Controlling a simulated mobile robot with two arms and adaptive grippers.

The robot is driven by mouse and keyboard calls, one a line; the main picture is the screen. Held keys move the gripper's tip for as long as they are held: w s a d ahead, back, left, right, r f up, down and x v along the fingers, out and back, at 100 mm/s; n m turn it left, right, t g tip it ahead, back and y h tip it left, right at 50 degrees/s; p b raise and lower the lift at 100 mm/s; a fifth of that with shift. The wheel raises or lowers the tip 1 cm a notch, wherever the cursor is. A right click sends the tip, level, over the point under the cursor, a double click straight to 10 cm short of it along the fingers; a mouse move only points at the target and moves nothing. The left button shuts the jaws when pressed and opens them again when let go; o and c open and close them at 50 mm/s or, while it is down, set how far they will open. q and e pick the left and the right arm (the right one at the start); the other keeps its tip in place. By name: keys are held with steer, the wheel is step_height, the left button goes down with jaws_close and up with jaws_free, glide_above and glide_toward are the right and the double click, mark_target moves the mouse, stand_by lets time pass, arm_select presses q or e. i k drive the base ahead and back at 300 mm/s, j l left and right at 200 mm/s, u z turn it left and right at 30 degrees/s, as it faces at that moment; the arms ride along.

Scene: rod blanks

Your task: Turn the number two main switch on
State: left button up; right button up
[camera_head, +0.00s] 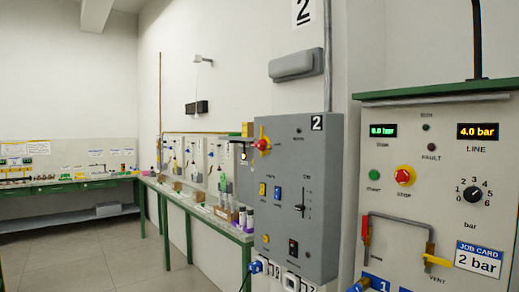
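A grey panel box (290,225) marked with a black "2" label (317,123) hangs on the wall in the middle of the head view. A red rotary switch on a yellow plate (262,144) sits near its upper left, seen at a slant. It looks like the main switch; I cannot tell its position for sure. A small lamp (298,131) on the box looks dark. Neither of my grippers shows in this view.
A control panel (436,140) with displays, a red stop button (404,175) and a black dial (475,194) stands close at the right. A green-edged bench (195,207) with bottles and smaller panels runs along the wall. The floor (100,250) at the left is clear.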

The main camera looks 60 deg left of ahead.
mark_target(261, 145)
steer(key=u, duration=1.95)
